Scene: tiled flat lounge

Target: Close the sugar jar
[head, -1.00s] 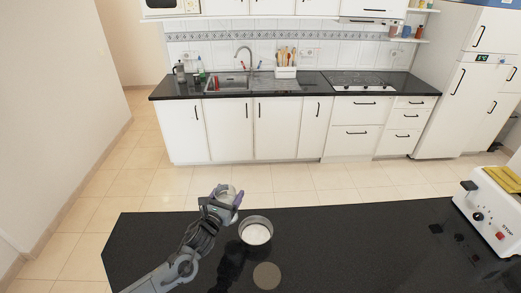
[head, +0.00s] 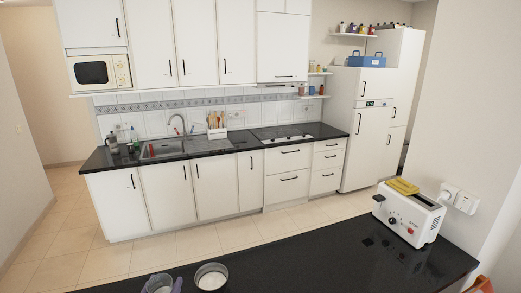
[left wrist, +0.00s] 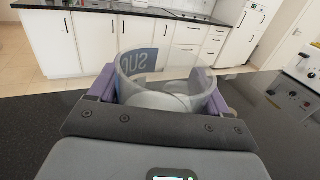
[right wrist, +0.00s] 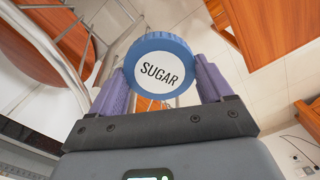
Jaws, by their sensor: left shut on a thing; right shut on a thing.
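The sugar jar (left wrist: 165,98) is clear glass with a blue label whose letters show mirrored through the glass. My left gripper (left wrist: 157,88) is shut around it, a purple finger on each side, and the jar's top is open. In the head view, the jar (head: 158,282) shows at the bottom edge, near the black counter's far edge. The lid (right wrist: 160,66) is a round blue cap with a white face reading SUGAR. My right gripper (right wrist: 160,88) is shut on it, in the right wrist view only. Lid and jar are apart.
A round metal container (head: 221,269) with white contents stands on the black counter (head: 330,255), right of the jar. A white toaster (head: 408,218) stands at the right end. The counter between them is clear. Wooden furniture (right wrist: 262,28) surrounds the right gripper's view.

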